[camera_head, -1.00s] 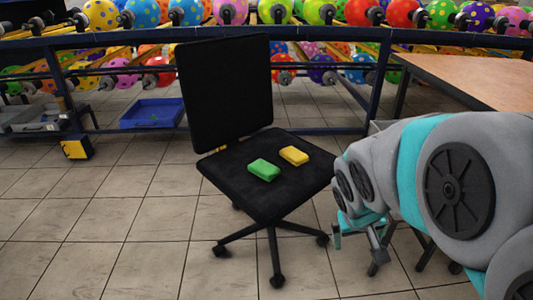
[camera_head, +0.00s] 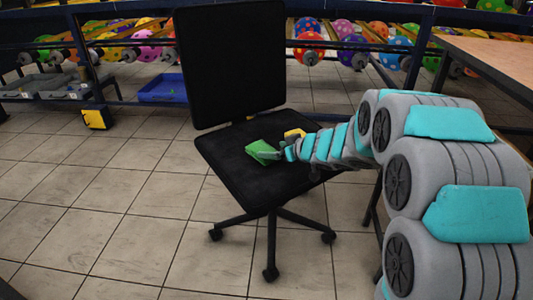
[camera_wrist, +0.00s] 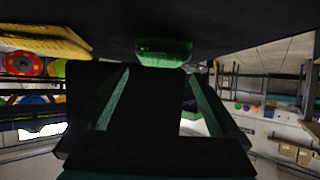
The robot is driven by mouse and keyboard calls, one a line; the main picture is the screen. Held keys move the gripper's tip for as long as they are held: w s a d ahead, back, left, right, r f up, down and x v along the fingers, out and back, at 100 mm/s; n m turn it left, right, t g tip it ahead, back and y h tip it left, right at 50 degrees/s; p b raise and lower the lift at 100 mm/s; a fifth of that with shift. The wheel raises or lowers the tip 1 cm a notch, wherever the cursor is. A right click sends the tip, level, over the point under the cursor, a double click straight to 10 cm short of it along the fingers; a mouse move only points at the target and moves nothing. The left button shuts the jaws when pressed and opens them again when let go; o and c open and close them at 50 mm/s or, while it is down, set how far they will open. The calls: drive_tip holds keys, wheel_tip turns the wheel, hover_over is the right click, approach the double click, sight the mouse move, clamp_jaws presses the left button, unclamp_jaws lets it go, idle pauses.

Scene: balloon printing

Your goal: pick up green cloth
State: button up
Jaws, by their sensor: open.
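The green cloth (camera_head: 262,151) is a small folded block lying on the black seat of the office chair (camera_head: 235,165). In the wrist view the green cloth (camera_wrist: 164,52) shows at the top middle, just beyond the fingertips. My gripper (camera_head: 278,152) reaches in from the right, close beside the cloth at its right side. In the wrist view my gripper (camera_wrist: 155,85) has its two fingers spread apart with nothing between them. Whether a fingertip touches the cloth I cannot tell.
A yellow cloth (camera_head: 294,134) lies behind my gripper on the seat; it also shows in the wrist view (camera_wrist: 45,40). The chair's backrest (camera_head: 232,65) stands behind. A wooden-topped table (camera_head: 495,62) is at the right, a blue tray (camera_head: 162,88) on the floor.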

sight(263, 149)
drive_tip(key=b+x, duration=0.1)
drive_tip(key=x, duration=0.4)
drive_tip(key=shift+w+a+f+b, duration=0.15)
drive_tip(key=shift+a+f+b, duration=0.05)
drive_tip(key=shift+a+b, duration=0.15)
drive_tip(key=shift+w+a+f, duration=0.15)
drive_tip(key=shift+w+a, duration=0.15)
drive_tip(key=shift+w, duration=0.1)
drive_tip(key=c, duration=1.1)
